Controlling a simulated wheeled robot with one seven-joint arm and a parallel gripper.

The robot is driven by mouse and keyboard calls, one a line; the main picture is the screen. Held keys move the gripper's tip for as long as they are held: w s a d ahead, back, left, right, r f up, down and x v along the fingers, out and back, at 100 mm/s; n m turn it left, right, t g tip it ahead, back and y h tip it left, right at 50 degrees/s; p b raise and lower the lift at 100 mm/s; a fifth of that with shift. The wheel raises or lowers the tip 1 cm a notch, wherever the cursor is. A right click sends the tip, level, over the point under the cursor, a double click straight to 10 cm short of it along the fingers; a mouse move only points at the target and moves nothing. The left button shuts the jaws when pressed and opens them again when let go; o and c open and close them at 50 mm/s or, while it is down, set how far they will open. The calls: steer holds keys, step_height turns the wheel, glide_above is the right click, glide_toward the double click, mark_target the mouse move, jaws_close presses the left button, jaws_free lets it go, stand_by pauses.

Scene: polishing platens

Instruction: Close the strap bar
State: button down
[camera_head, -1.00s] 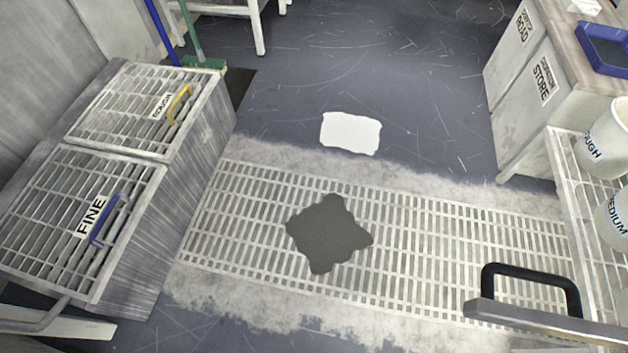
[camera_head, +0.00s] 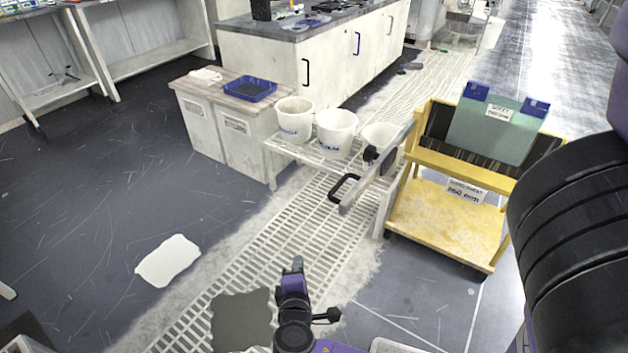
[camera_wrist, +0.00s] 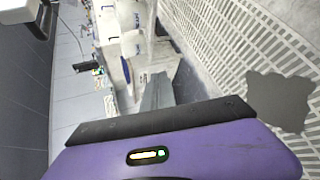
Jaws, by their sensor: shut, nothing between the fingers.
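The strap bar (camera_head: 378,170) is a long grey bar with a black loop handle (camera_head: 344,188) near its free end. In the head view it stands swung out from the left side of the yellow rack (camera_head: 448,168), pointing toward the lower left over the floor grating. The rack holds a greenish sheet (camera_head: 490,130) upright in its upper part. My gripper (camera_head: 296,264), purple and black, is at the bottom centre, shut and empty, apart from the handle in the picture. The wrist view shows its purple housing; I cannot make out the strap bar there.
A white slatted stand (camera_head: 316,153) with several white buckets is just left of the bar. A low cabinet (camera_head: 228,140) with a blue tray (camera_head: 250,89) stands further left. The grated floor (camera_head: 290,240) between my gripper and the rack looks clear. A dark flat patch (camera_head: 242,322) lies near my gripper.

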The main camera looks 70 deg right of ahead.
step_height(320, 180, up, 14)
steer(key=w+d+m+g+h+p, duration=0.2)
steer(key=w+m+g+h+p, duration=0.1)
steer(key=g+h, duration=0.15)
steer(key=s+d, duration=0.4)
steer(key=d, duration=0.5)
steer(key=shift+s+g+b, duration=0.35)
steer(key=shift+g, duration=0.1)
